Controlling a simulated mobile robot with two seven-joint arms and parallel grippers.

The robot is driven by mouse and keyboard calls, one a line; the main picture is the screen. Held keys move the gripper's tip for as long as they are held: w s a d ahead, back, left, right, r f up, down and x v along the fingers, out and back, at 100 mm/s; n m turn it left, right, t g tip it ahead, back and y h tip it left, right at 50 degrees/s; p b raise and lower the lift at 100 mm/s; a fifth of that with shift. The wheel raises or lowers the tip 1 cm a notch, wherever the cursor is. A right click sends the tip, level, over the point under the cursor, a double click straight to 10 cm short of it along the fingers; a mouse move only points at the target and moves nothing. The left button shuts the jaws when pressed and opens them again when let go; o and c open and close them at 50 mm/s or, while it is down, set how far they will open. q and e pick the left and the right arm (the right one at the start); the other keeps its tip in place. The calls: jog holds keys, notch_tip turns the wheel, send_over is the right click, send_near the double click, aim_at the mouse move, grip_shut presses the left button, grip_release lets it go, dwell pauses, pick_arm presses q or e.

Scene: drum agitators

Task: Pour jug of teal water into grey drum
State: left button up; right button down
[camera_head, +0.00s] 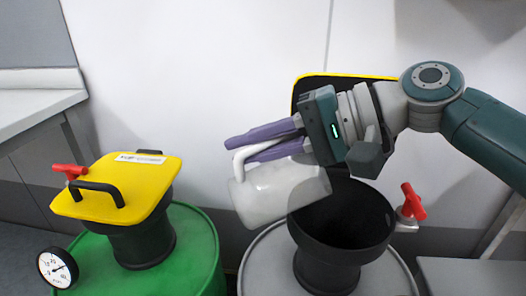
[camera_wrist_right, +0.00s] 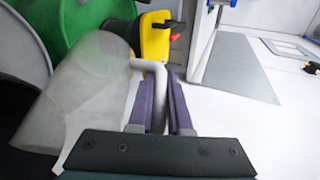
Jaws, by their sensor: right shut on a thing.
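The jug (camera_head: 280,190) is whitish and translucent, and no teal water can be made out in it. My right gripper (camera_head: 262,145) is shut on the jug's handle, which also shows between the purple fingers in the right wrist view (camera_wrist_right: 160,100). The jug is tilted, held above and left of the grey drum's (camera_head: 262,268) black funnel opening (camera_head: 345,215). The jug's lower right part overlaps the funnel's left rim in the head view. The funnel's yellow-edged lid (camera_head: 345,75) stands open behind my gripper. My left gripper is not in view.
A green drum (camera_head: 200,262) with a shut yellow lid (camera_head: 120,185) stands at left, with a gauge (camera_head: 57,267) and red valve (camera_head: 69,171). Another red valve (camera_head: 413,202) sits right of the funnel. A grey counter (camera_head: 40,100) is at far left.

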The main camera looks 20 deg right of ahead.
jog(key=shift+f, duration=0.15)
jog(key=a+h+p, duration=0.1)
jog(key=p, duration=0.2)
jog(key=a+f+g+h+p, duration=0.1)
jog(key=h+p, duration=0.1)
jog(key=p, duration=0.2)
jog(key=a+n+h+p, duration=0.1)
jog(key=p, duration=0.2)
jog(key=shift+w+f+g, duration=0.2)
jog(key=shift+w+g, duration=0.05)
jog(key=shift+g, duration=0.15)
jog(key=a+f+n+g+h+b, duration=0.1)
jog(key=a+f+h+b, duration=0.1)
jog(key=f+h+b, duration=0.2)
jog(key=w+a+f+n+h+b, duration=0.1)
jog(key=f+h+b, duration=0.3)
jog(key=f+b, duration=0.7)
jog(key=shift+a+f+g+b, duration=0.3)
jog(key=shift+a+f+g, duration=0.1)
jog(key=shift+a+f, duration=0.4)
